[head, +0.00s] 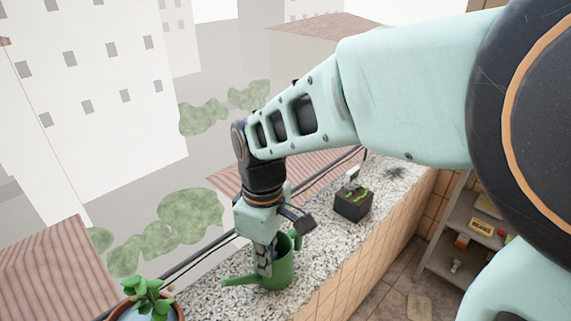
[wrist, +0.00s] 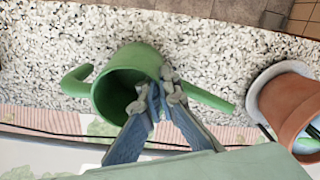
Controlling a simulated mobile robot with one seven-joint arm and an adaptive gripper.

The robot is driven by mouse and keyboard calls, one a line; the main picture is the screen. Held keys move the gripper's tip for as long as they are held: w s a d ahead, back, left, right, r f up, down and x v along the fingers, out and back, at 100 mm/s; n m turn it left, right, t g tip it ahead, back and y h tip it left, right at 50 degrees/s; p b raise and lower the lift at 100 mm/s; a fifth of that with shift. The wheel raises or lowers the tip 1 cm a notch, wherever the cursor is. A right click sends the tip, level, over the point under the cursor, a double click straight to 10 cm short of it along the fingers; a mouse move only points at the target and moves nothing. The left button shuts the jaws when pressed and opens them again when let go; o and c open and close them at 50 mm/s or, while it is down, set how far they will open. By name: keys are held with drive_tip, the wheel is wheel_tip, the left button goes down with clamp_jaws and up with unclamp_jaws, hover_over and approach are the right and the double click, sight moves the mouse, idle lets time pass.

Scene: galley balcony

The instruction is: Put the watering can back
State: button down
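The green watering can (head: 281,275) is upright over the speckled ledge, its spout pointing left and its handle on the right in the head view. I cannot tell whether its base touches the ledge. In the wrist view the watering can (wrist: 118,92) shows its open mouth, with the handle at left and the spout at right. My gripper (head: 265,268) points down at the spout side of the can. In the wrist view my gripper (wrist: 155,95) has its fingertips close together, pinching the rim between them. The can's base is hidden there.
The speckled ledge (head: 325,235) runs along a railing. A dark box with green sprouts (head: 352,205) and a dark patch (head: 396,172) lie farther along it. A potted plant (head: 148,302) stands at lower left; a terracotta pot (wrist: 283,105) is near the spout. Shelves (head: 462,262) stand right.

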drive_tip(key=shift+f, duration=0.15)
drive_tip(key=c, duration=2.2)
unclamp_jaws()
drive_tip(key=shift+o, duration=0.2)
